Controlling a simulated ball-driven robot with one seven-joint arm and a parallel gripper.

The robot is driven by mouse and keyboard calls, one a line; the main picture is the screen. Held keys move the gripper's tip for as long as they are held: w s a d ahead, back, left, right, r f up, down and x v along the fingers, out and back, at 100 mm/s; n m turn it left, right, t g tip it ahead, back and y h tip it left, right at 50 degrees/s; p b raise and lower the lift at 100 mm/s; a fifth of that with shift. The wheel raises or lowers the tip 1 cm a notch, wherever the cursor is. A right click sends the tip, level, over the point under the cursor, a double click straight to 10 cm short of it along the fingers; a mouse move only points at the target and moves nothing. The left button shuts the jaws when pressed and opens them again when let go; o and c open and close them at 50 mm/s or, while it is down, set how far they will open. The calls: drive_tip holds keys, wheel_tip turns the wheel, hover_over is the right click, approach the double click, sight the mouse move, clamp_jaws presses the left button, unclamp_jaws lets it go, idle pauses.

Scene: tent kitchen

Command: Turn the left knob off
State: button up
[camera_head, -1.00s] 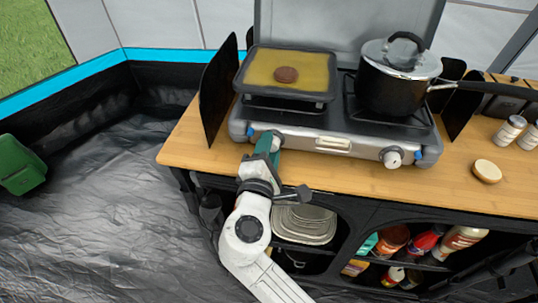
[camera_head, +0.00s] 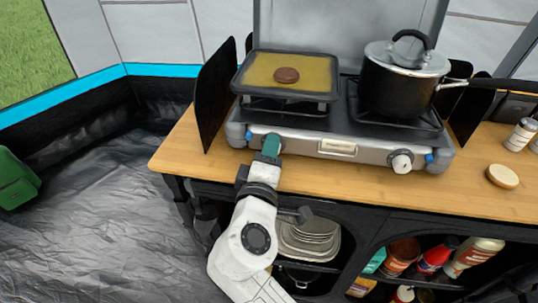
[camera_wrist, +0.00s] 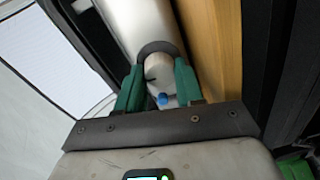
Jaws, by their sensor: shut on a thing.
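The stove (camera_head: 330,148) stands on a wooden counter, with its knobs on the silver front panel. The left knob (camera_wrist: 158,72) is round and pale with a dark mark, seen between my fingers in the wrist view; in the head view my gripper covers it. My gripper (camera_wrist: 159,84) has green fingers, one on each side of the knob, shut on it. In the head view my gripper (camera_head: 269,147) reaches up to the left of the stove's front panel. The right knob (camera_head: 402,162) is white and untouched.
A tray with a brown patty (camera_head: 286,75) sits over the left burner. A lidded black pot (camera_head: 402,90) is on the right burner, its handle pointing right. Shelves are below.

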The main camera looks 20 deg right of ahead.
drive_tip(key=shift+f, duration=0.1)
idle(0.3)
drive_tip(key=o, duration=1)
drive_tip(key=shift+o, duration=0.2)
